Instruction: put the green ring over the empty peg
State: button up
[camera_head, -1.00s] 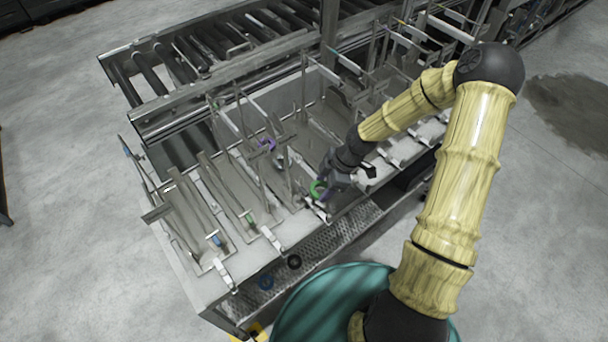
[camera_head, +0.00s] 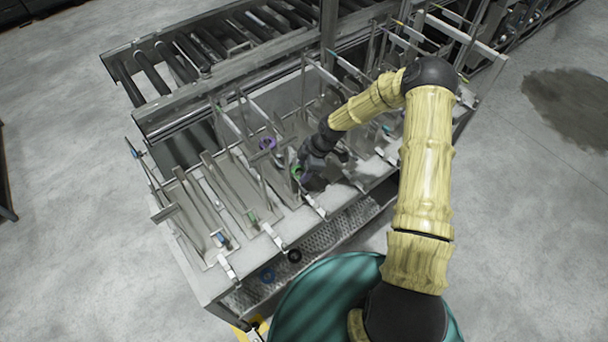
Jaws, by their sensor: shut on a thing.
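The green ring (camera_head: 296,172) is held at the tip of my gripper (camera_head: 301,170), above the light worktop of the washer. Only part of the ring shows, since the dark gripper covers its right side. My gripper is shut on it. Upright grey posts and frames stand on the worktop just left of and behind the ring. I cannot tell which of them is the empty peg, nor whether the ring touches any post. A purple ring (camera_head: 267,143) sits at a post a little up and left of my gripper.
A blue ring (camera_head: 267,275) and a black ring (camera_head: 294,256) lie on the perforated metal step (camera_head: 318,240) below the worktop. Several thin upright frames crowd the worktop on both sides. A roller conveyor (camera_head: 190,60) runs behind. The grey floor at left is clear.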

notch_tip(320, 180, down, 3)
jog(key=shift+f+p, duration=0.15)
jog(key=shift+p, duration=0.7)
jog(key=shift+f, duration=0.3)
jog(key=shift+f, duration=0.15)
jog(key=o, duration=1)
jog(key=shift+o, duration=0.2)
jog(key=shift+r, duration=0.2)
